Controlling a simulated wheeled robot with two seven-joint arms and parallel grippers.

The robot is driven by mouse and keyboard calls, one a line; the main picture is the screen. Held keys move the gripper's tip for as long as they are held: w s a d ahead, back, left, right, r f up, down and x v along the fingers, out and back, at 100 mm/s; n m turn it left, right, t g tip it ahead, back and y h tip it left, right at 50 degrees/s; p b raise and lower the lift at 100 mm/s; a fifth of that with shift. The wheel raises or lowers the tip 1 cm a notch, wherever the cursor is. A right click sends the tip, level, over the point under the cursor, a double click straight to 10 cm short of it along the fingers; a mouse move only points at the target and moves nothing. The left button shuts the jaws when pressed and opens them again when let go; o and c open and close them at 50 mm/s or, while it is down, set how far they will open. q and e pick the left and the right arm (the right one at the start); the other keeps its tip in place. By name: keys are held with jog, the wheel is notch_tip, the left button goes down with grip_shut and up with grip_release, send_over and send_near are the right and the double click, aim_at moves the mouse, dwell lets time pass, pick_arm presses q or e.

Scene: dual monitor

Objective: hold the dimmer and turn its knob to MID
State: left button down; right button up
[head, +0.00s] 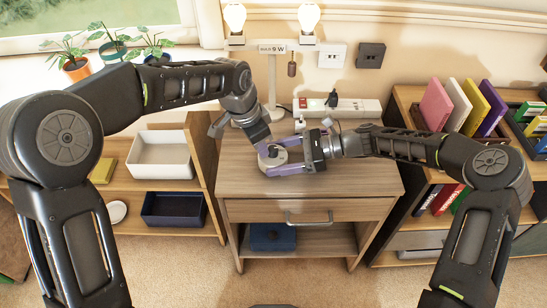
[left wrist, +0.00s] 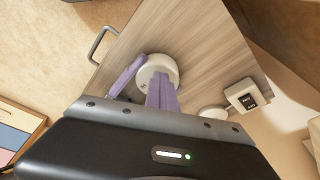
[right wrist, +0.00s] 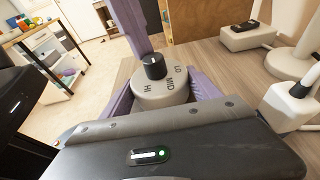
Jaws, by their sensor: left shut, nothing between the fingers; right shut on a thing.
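The dimmer is a round pale grey puck (head: 272,161) on the small wooden cabinet, with a black knob (right wrist: 155,66) on top. LO, MID and HI are printed around the knob; its pointer is too small to read surely. My right gripper (head: 290,163) is shut on the dimmer's body, its purple fingers (right wrist: 205,85) on either side. My left gripper (head: 262,146) is shut and empty, its fingertips pointing down close to the knob. In the left wrist view its fingers (left wrist: 161,96) cover part of the dimmer (left wrist: 160,68) and hide the knob; contact cannot be told.
A lamp stand with two lit bulbs (head: 235,18) and a MAX 9 W sign (head: 271,48) stands behind. A white power strip (head: 350,107) lies at the back of the cabinet top (head: 350,180). The front of the top is clear. Shelves flank both sides.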

pick_arm(q)
jog(key=shift+s+d, duration=0.25)
jog(key=shift+d, duration=0.05)
pick_arm(e)
jog(key=shift+s+a, duration=0.1)
jog(key=shift+a, duration=0.05)
pick_arm(q)
jog(key=shift+s+a, duration=0.2)
jog(key=shift+a, duration=0.2)
jog(key=shift+r, duration=0.1)
jog(key=v, duration=0.3)
jog(key=d+v, duration=0.1)
jog(key=v, duration=0.1)
jog(key=shift+w+r, duration=0.3)
jog(key=shift+r, duration=0.15)
